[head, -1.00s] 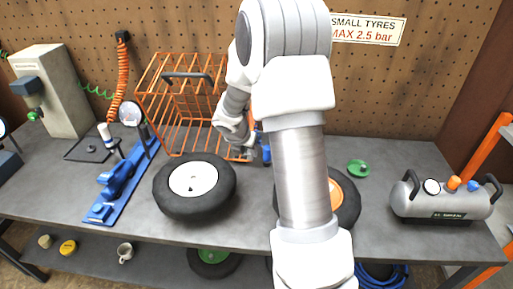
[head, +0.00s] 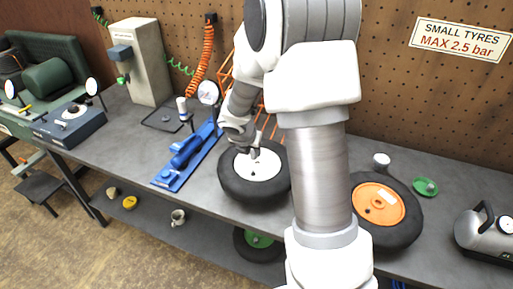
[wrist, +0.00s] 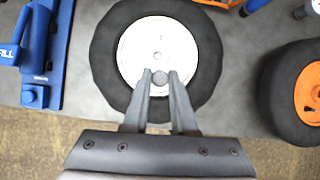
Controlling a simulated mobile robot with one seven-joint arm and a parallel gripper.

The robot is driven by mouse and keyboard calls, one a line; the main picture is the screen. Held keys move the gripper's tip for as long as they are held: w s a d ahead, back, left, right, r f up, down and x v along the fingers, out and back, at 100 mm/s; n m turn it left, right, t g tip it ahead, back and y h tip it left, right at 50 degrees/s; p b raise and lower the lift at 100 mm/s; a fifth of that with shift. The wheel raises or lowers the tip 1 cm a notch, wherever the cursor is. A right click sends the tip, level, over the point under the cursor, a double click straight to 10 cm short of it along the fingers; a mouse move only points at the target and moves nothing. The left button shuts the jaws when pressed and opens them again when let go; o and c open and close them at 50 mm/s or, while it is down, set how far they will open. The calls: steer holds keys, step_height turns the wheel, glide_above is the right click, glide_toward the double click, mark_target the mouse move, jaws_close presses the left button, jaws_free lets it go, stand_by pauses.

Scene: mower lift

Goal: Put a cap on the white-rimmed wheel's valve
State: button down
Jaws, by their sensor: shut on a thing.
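The white-rimmed wheel (head: 238,188) lies flat on the grey bench, its white rim (head: 258,165) facing up. It also shows in the wrist view, with its rim (wrist: 135,42) ahead of the fingers. My gripper (wrist: 160,80) is over the near part of the rim, its fingers shut on a small dark round cap (wrist: 160,77). In the head view my gripper (head: 255,154) is above the rim. I cannot tell whether the cap touches the valve, and the valve itself is not clearly seen.
An orange-rimmed wheel (head: 379,205) lies to the right, with a white cup-like thing (head: 381,160) behind it. A green dish (head: 425,187) is farther right. A blue tool (head: 188,155) lies to the left. The orange wire cage (head: 226,75) stands behind the gripper.

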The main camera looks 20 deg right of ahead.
steer(key=shift+a+f, duration=0.15)
steer(key=shift+f, duration=0.05)
step_height(320, 180, down, 4)
steer(key=b, duration=0.4)
steer(key=shift+f+b, duration=0.25)
steer(key=shift+b, duration=0.15)
steer(key=shift+f+b, duration=0.9)
steer(key=shift+f, duration=0.35)
stand_by(1.7)
steer(key=shift+c, duration=1.6)
jaws_free()
steer(key=shift+r, duration=0.1)
steer(key=shift+r+p, duration=3.7)
steer(key=shift+p, duration=0.1)
